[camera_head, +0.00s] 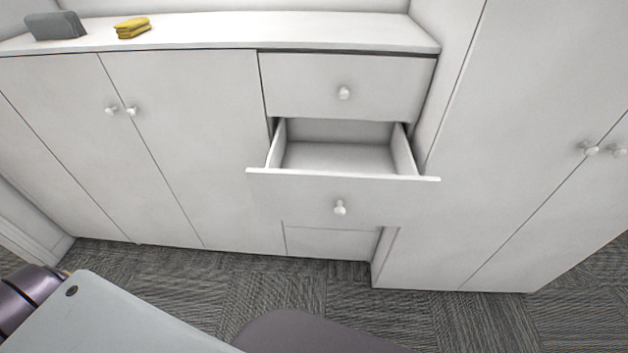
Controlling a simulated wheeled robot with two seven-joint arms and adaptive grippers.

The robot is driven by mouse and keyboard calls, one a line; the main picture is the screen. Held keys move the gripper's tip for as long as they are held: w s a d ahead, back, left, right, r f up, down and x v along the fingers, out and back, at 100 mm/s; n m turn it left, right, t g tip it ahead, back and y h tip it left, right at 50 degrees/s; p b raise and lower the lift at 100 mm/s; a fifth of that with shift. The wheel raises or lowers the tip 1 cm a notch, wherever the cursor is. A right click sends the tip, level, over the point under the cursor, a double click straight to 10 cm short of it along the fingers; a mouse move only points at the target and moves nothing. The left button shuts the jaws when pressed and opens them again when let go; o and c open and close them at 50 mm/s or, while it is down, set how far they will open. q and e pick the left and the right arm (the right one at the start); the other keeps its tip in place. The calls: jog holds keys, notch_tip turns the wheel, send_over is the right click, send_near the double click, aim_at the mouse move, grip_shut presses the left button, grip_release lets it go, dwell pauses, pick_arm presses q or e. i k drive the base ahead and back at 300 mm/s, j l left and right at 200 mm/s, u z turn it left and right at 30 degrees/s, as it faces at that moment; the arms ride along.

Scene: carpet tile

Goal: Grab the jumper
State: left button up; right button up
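A small yellow folded garment (132,28), apparently the jumper, lies on the white cabinet top (215,29) at the upper left. A grey item (56,26) stands to its left on the same top, near the left end; I cannot tell whether it is folded cloth too. The two are apart. Neither of my grippers is in view; only parts of my own body show along the bottom edge.
The middle drawer (342,186) is pulled out, and its visible inside is empty. The drawer above it (346,86) and the cupboard doors are shut. A tall wardrobe (510,130) stands at the right. Grey carpet (480,318) lies in front. The cabinet top right of the yellow garment is clear.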

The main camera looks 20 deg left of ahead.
aim_at(65, 25)
jog(key=u, duration=2.05)
jog(key=i+j+z, duration=0.1)
jog(key=i+j, duration=0.1)
